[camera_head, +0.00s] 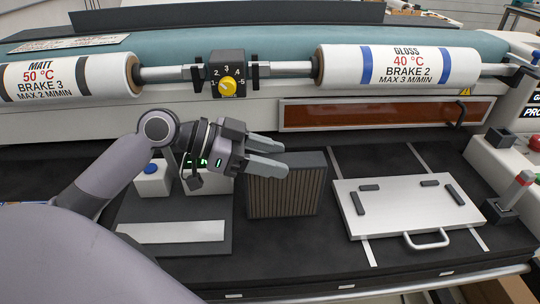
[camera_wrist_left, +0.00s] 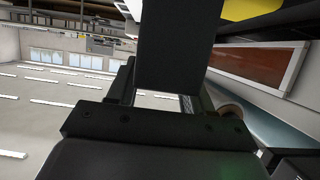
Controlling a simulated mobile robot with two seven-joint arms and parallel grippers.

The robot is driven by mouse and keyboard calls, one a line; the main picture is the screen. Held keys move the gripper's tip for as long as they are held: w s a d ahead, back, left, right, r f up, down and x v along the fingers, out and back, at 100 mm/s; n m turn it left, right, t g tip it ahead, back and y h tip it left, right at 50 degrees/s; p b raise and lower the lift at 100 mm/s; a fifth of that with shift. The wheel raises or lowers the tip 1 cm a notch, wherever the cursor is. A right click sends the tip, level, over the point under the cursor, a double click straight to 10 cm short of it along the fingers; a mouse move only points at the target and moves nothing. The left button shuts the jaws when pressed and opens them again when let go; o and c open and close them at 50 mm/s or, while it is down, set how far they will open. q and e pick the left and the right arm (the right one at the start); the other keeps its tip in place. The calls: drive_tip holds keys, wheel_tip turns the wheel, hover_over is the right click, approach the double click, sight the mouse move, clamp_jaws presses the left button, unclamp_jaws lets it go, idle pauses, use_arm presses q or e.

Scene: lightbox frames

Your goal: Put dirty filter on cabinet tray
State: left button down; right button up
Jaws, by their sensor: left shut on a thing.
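The filter (camera_head: 283,198) is a dark grey block with a brown pleated face, upright in the middle of the black deck in the head view. My left gripper (camera_head: 267,155) is shut on its upper left part, one finger in front and one behind. I cannot tell whether the filter's base touches the deck. No part is plainly labelled as the cabinet tray; a silver panel with a handle and black strips (camera_head: 405,213) lies to the right, and a dark plate with a pale strip (camera_head: 220,246) lies to the left. My right gripper is out of view.
A roller machine with a brown-fronted panel (camera_head: 370,113) and a yellow knob (camera_head: 228,88) stands behind. A white box with a blue button (camera_head: 152,183) is at the left. A red-topped lever (camera_head: 518,184) stands at the right. Bare deck separates filter and silver panel.

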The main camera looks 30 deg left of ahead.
use_arm(q)
drive_tip(key=shift+c, duration=2.3)
unclamp_jaws()
drive_tip(key=shift+b+v, duration=0.8)
drive_tip(key=shift+v, duration=5.2)
